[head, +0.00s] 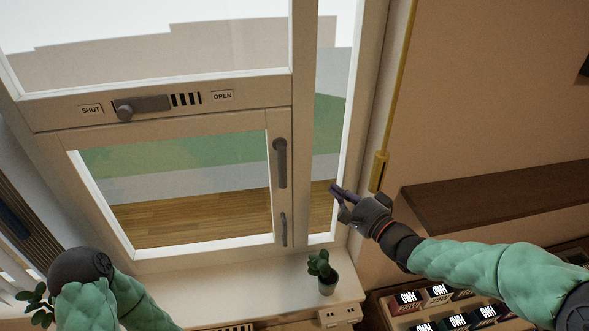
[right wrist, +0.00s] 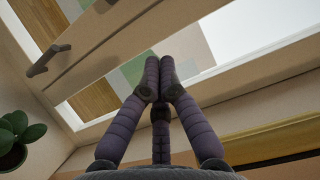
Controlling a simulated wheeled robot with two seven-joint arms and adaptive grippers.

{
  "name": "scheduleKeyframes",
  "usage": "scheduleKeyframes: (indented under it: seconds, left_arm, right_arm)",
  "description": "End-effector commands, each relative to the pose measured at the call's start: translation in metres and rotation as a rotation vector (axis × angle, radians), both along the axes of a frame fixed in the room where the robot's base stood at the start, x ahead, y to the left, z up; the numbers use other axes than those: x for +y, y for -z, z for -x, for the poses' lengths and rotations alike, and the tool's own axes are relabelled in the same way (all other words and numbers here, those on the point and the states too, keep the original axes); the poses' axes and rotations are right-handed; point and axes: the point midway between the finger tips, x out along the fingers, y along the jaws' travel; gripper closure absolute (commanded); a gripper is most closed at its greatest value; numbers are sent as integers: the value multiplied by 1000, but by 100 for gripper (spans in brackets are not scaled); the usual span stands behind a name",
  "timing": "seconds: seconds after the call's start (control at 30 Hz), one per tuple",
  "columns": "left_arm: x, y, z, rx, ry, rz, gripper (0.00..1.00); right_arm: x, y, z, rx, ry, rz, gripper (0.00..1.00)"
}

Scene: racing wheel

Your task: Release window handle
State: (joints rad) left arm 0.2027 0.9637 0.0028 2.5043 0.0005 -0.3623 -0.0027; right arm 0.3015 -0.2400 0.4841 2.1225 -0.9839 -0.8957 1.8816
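The window has a grey upright handle (head: 280,163) on the right side of its lower sash frame. A smaller grey handle (head: 284,229) sits below it on the same frame. In the right wrist view one grey handle (right wrist: 49,58) shows at upper left, apart from my fingers. My right gripper (head: 338,192) is to the right of both handles, in front of the narrow right pane, touching neither. Its dark fingers (right wrist: 159,75) are drawn together with nothing seen between them. My left arm shows at lower left, but its gripper is out of view.
A potted succulent (head: 327,275) stands on the sill below the handles. A vent slider (head: 142,105) between SHUT and OPEN labels is above the sash. A dark shelf (head: 490,198) and a box display (head: 440,298) are on the right. A yellow pole (head: 379,170) runs beside the window.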

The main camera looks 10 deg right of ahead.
Motion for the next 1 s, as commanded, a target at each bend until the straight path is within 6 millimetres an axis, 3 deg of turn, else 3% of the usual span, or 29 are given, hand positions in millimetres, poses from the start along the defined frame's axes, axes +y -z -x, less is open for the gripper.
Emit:
scheduleKeyframes:
  seconds: [0.33, 0.87, 1.0]
  left_arm:
    - [0, 0, -1, -1, 0, 0, 60]
    - [0, -4, -1, -1, 0, 0, 60]
    - [0, -5, -1, -2, -1, 0, 60]
  right_arm:
    - [4, 1, -9, 1, -2, 0, 100]
    - [45, 1, -92, 3, -3, 0, 100]
    - [64, 0, -87, 1, -3, 0, 100]
